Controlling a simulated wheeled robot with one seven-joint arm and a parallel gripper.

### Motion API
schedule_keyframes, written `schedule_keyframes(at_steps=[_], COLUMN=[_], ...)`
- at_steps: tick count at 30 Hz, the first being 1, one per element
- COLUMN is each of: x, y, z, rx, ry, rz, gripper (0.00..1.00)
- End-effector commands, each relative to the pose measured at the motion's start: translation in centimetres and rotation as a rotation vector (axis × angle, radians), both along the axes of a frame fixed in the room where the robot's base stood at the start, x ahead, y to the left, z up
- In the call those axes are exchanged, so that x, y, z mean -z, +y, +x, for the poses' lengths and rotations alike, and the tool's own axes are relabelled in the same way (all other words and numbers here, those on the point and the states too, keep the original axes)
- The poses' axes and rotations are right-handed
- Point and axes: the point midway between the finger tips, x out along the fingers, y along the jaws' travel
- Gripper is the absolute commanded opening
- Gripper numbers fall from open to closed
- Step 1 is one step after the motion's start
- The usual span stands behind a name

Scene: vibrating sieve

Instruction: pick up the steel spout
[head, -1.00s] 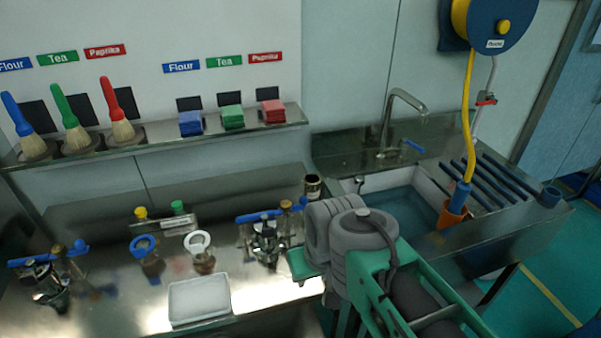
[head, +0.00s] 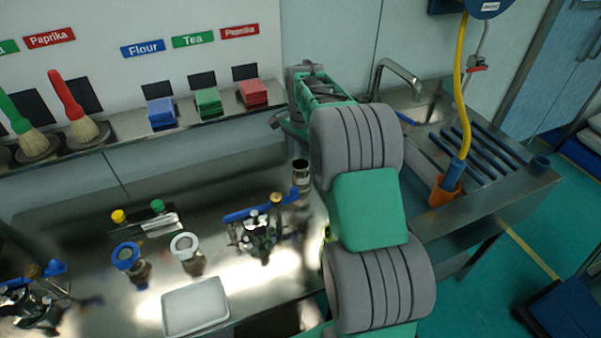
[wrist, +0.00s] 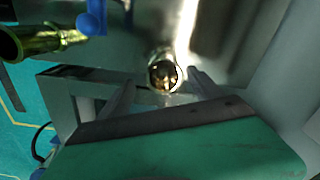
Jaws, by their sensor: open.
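A small upright steel cylinder with a dark open top (head: 300,172) stands on the steel bench, just left of my arm; I take it to be the steel spout. In the wrist view a round metal opening (wrist: 163,73), apparently the same piece seen from above, appears between the ends of my fingers. My gripper (wrist: 160,84) is open, with one finger to each side of that opening and nothing held. Whether the fingers are level with it or above it I cannot tell. My arm hides part of the bench in the head view.
A clamp assembly with a blue handle (head: 262,235) stands left of the spout. A white tray (head: 194,306) lies at the front. A shelf (head: 200,130) with coloured blocks runs behind. The sink faucet (head: 395,80) and yellow hose (head: 460,100) are on the right.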

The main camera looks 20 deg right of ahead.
Motion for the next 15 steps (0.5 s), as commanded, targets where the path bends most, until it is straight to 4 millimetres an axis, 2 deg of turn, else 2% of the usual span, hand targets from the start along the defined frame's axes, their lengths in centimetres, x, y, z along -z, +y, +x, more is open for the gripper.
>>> schedule_keyframes(at_steps=[11,15], x=[4.6,7.2], y=[-0.1,0.0], z=[0.6,0.7], rx=[0.031,0.03], ry=[0.009,0.007], rz=[0.002,0.002], gripper=[0.75,0.75])
